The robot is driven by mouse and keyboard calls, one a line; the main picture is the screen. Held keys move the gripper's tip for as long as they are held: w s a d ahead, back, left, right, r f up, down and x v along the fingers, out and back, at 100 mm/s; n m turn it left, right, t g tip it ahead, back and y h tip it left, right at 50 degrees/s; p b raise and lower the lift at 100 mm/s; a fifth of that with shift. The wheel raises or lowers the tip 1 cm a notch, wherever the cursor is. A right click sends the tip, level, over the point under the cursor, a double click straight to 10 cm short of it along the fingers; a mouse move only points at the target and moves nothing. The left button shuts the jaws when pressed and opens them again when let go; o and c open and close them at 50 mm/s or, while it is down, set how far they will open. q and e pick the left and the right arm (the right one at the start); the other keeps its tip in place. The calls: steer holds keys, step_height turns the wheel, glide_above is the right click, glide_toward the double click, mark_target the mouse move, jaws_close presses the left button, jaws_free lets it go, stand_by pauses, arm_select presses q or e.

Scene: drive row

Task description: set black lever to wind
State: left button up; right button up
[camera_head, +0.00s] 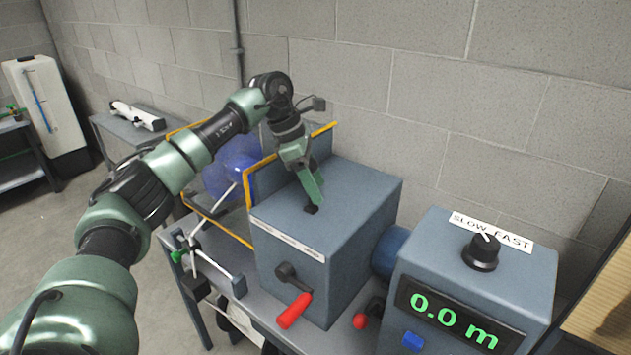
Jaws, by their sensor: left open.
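My left gripper (311,205) reaches down from above to the top of the blue-grey gearbox housing (365,190). Its jaws are open, though the gap between the fingers is hard to see from here. A small black piece shows at the fingertips; I cannot tell if it is the top of the black lever or part of the fingers. A white label strip (288,240) runs along the housing's front top edge, its words too small to read. On the front face is a crank with a black arm and red grip (294,311). My right gripper is out of view.
Right of the housing stands a control box with a SLOW/FAST dial (481,252), a green 0.0 m display (452,319) and a blue button (412,341). A red knob (360,320) sits between. Left is a yellow-edged guard (250,192). A block wall stands behind.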

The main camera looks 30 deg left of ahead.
arm_select(q)
steer(key=shift+c, duration=0.2)
jaws_close()
stand_by(1.3)
